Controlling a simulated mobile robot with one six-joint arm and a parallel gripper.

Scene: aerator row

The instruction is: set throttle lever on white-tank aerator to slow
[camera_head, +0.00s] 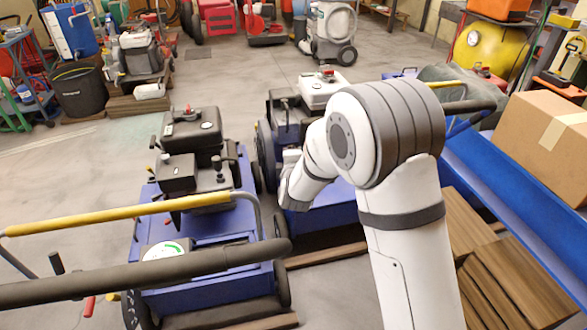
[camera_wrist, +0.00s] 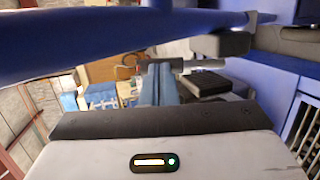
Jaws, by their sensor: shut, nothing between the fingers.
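The white-tank aerator's white tank (camera_head: 320,92) shows in the head view, left of my arm's big joint, with a red cap on top. Its blue body (camera_head: 325,222) shows lower down; my arm hides much of the machine. I cannot make out its throttle lever in the head view. My gripper (camera_wrist: 158,66) is shut and empty in the wrist view, its narrow bluish fingers pointing away. A dark rod with a black end (camera_wrist: 200,64) lies close beside the fingertips; I cannot tell whether they touch or whether it is the throttle lever.
A black-tank aerator (camera_head: 205,270) stands to the left, with a yellow bar and a dark handle bar. A cardboard box (camera_head: 545,140) and wooden slabs (camera_head: 515,280) are at the right. A blue bar (camera_wrist: 90,45) crosses the upper wrist view. Open floor lies behind.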

